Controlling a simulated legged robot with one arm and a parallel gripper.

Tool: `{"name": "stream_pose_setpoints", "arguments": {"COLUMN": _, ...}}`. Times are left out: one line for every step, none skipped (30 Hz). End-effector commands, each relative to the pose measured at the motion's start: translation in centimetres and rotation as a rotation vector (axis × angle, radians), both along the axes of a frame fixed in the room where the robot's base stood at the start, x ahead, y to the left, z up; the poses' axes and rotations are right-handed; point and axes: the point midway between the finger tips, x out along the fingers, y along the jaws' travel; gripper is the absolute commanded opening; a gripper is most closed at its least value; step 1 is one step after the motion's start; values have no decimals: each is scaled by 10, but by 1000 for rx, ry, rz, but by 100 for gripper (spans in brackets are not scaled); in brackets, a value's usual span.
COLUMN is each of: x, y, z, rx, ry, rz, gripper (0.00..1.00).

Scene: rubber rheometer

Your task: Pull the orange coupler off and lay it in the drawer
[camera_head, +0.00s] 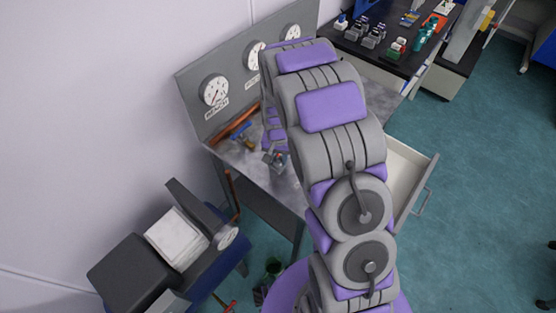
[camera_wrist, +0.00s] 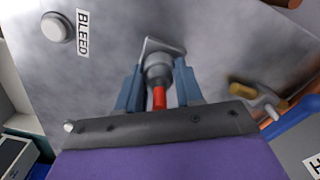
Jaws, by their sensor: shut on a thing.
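In the wrist view the orange coupler (camera_wrist: 159,98) shows as a short red-orange cylinder between the two blue-grey fingers of my gripper (camera_wrist: 158,72). My gripper is shut on it. A grey round fitting with an angled bracket (camera_wrist: 160,50) lies in line with the coupler, at the fingertips; I cannot tell whether the two are still joined. In the head view my gripper (camera_head: 276,158) is small and low over the metal bench, and the coupler cannot be made out there. The drawer (camera_head: 428,172) stands open on the right side of the bench, partly hidden by my arm.
A gauge panel (camera_head: 238,62) stands behind the metal bench (camera_head: 285,190). A brass valve handle (camera_wrist: 256,102) is right of my gripper. A knob by the BLEED label (camera_wrist: 57,27) is upper left. The floor beyond the drawer is clear.

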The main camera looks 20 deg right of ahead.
Motion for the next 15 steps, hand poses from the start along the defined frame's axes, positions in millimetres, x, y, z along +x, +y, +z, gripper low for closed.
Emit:
{"name": "stream_pose_setpoints", "arguments": {"x": 0, "y": 0, "z": 1, "rx": 0, "ry": 0, "rz": 0, "gripper": 6}}
{"name": "stream_pose_setpoints", "arguments": {"x": 0, "y": 0, "z": 1, "rx": 0, "ry": 0, "rz": 0, "gripper": 6}}
{"name": "stream_pose_setpoints", "arguments": {"x": 0, "y": 0, "z": 3, "rx": 0, "ry": 0, "rz": 0, "gripper": 1}}
{"name": "stream_pose_setpoints", "arguments": {"x": 0, "y": 0, "z": 4, "rx": 1, "ry": 0, "rz": 0, "gripper": 1}}
{"name": "stream_pose_setpoints", "arguments": {"x": 0, "y": 0, "z": 6, "rx": 1, "ry": 0, "rz": 0, "gripper": 0}}
{"name": "stream_pose_setpoints", "arguments": {"x": 0, "y": 0, "z": 8, "rx": 1, "ry": 0, "rz": 0, "gripper": 0}}
{"name": "stream_pose_setpoints", "arguments": {"x": 0, "y": 0, "z": 10, "rx": 1, "ry": 0, "rz": 0, "gripper": 0}}
{"name": "stream_pose_setpoints", "arguments": {"x": 0, "y": 0, "z": 12, "rx": 1, "ry": 0, "rz": 0, "gripper": 0}}
{"name": "stream_pose_setpoints", "arguments": {"x": 0, "y": 0, "z": 15, "rx": 1, "ry": 0, "rz": 0, "gripper": 0}}
{"name": "stream_pose_setpoints", "arguments": {"x": 0, "y": 0, "z": 17, "rx": 1, "ry": 0, "rz": 0, "gripper": 0}}
{"name": "stream_pose_setpoints", "arguments": {"x": 0, "y": 0, "z": 18, "rx": 1, "ry": 0, "rz": 0, "gripper": 0}}
{"name": "stream_pose_setpoints", "arguments": {"x": 0, "y": 0, "z": 21, "rx": 1, "ry": 0, "rz": 0, "gripper": 0}}
{"name": "stream_pose_setpoints", "arguments": {"x": 0, "y": 0, "z": 23, "rx": 1, "ry": 0, "rz": 0, "gripper": 0}}
{"name": "stream_pose_setpoints", "arguments": {"x": 0, "y": 0, "z": 25, "rx": 1, "ry": 0, "rz": 0, "gripper": 0}}
{"name": "stream_pose_setpoints", "arguments": {"x": 0, "y": 0, "z": 27, "rx": 1, "ry": 0, "rz": 0, "gripper": 0}}
